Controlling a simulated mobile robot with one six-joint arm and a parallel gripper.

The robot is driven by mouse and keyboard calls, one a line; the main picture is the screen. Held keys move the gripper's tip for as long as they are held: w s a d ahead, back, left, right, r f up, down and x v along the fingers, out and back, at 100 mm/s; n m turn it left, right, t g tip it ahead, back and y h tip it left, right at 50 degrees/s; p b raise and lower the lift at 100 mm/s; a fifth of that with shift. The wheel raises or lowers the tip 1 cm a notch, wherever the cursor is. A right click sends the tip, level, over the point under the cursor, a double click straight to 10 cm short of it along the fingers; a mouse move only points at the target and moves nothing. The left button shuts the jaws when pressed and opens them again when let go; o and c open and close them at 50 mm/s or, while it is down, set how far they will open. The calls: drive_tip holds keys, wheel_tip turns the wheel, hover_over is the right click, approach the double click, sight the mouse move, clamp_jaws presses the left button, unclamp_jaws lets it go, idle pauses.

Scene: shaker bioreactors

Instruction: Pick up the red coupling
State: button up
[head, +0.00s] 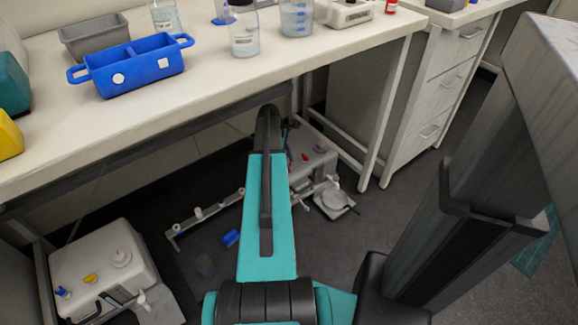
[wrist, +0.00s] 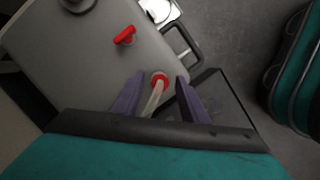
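In the wrist view a round red coupling (wrist: 160,77) with a pale, tube-like piece (wrist: 152,101) running from it lies between the two purple fingers of my gripper (wrist: 158,79). The fingers are spread, with a visible gap on each side of the red ring. I cannot tell how far below the fingertips it is. A second red part (wrist: 125,36), shaped like a small handle, sits on the grey device (wrist: 75,58) to the upper left. In the head view a red part (head: 305,156) shows on the device under the bench. My arm hides my gripper there.
The bench (head: 225,80) overhangs the floor area, with its leg (head: 385,110) to the right. Another white device (head: 95,265) stands at lower left. A blue tray (head: 130,67) and bottles are on the bench. A black frame-like handle (wrist: 186,43) is close to the right finger.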

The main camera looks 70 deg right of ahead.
sight(290, 162)
clamp_jaws()
drive_tip(key=shift+r, duration=0.15)
drive_tip(key=shift+r+p, duration=0.35)
drive_tip(key=shift+r, duration=0.25)
wheel_tip(290, 162, up, 2)
drive_tip(key=shift+r+p, duration=0.15)
drive_tip(key=shift+p, duration=0.3)
drive_tip(key=s+a+p, duration=0.1)
drive_tip(key=s+a, duration=0.2)
drive_tip(key=s, duration=0.4)
drive_tip(key=s+a+r+p, duration=0.1)
drive_tip(key=s+a, duration=0.2)
drive_tip(key=s, duration=0.4)
drive_tip(key=shift+s+a+p, duration=0.25)
drive_tip(key=shift+s+p, duration=0.05)
drive_tip(key=shift+s, duration=0.05)
drive_tip(key=shift+w+r, duration=0.1)
drive_tip(key=shift+w, duration=0.05)
